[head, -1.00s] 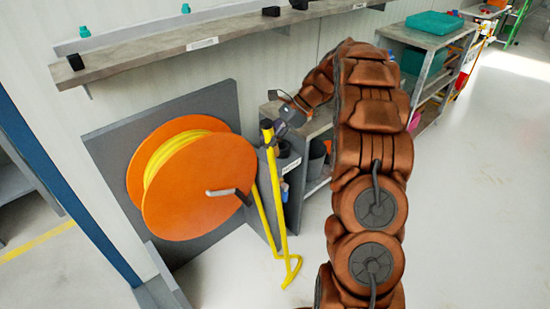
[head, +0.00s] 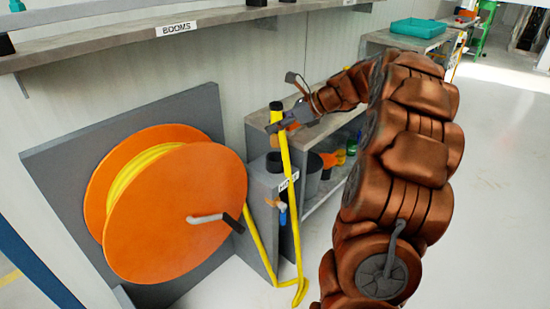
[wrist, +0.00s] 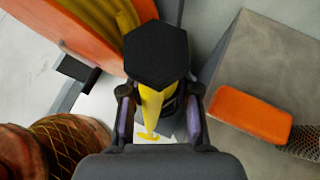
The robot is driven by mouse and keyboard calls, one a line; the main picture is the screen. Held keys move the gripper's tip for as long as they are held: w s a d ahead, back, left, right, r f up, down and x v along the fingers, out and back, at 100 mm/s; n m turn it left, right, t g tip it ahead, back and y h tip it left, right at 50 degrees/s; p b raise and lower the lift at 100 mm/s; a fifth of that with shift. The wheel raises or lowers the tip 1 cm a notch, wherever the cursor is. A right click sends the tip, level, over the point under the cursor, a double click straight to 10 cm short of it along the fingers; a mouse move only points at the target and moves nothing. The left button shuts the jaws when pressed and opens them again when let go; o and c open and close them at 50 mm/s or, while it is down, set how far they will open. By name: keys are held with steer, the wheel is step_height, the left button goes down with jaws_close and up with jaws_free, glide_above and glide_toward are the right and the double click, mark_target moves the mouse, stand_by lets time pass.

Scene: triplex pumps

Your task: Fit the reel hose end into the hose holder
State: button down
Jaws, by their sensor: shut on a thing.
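The yellow reel hose (head: 285,165) hangs from its black-capped end (head: 275,106), which stands near upright above the floor. My gripper (head: 281,126) is shut on the hose just below the cap. In the wrist view the black cap (wrist: 157,50) sits between my fingers (wrist: 159,112), and the yellow hose drops away below. The hose holder, a black cup (head: 274,162) on a grey labelled stand (head: 262,185), is lower down, behind the hose in the head view. The hose end is above the cup and apart from it. The cup is not clear in the wrist view.
The orange hose reel (head: 180,210) with its crank stands at left against a grey panel. A long wall shelf (head: 120,40) runs above. The floor at right is clear.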

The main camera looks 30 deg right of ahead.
mark_target(278, 147)
step_height(278, 147, down, 8)
steer(key=b, duration=0.3)
steer(key=shift+f, duration=0.1)
steer(key=c, duration=0.8)
jaws_free()
steer(key=shift+s+d+r, duration=0.15)
steer(key=shift+d+r, duration=0.05)
steer(key=shift+r, duration=0.1)
steer(key=shift+p+v, duration=2)
steer(key=shift+v, duration=3.7)
